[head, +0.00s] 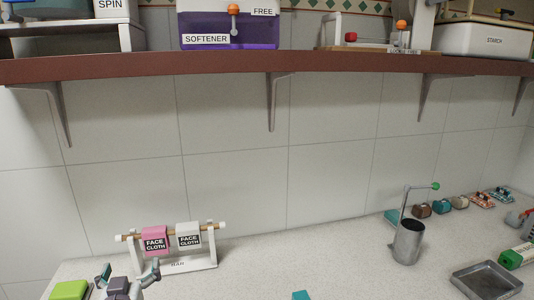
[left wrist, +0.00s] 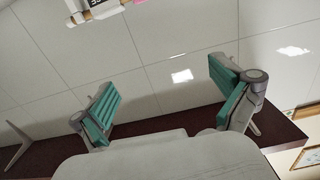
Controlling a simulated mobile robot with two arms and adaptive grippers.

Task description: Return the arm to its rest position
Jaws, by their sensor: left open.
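My left gripper (head: 129,271) is low at the left of the head view, in front of the face cloth rack. Its teal-padded fingers are spread and nothing is between them. The left wrist view also shows the left gripper (left wrist: 163,98) open and empty, with tiled wall beyond it. The rack (head: 178,264) stands on the counter with a pink face cloth (head: 155,240) and a white face cloth (head: 189,236) hanging on its bar. My right gripper is not in view.
A brown shelf (head: 350,63) on brackets runs along the wall above, holding a purple softener container (head: 230,30) and a starch box (head: 484,41). A grey metal can (head: 408,242) and a grey tray (head: 486,281) stand at the right. The middle of the counter (head: 320,265) is mostly clear.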

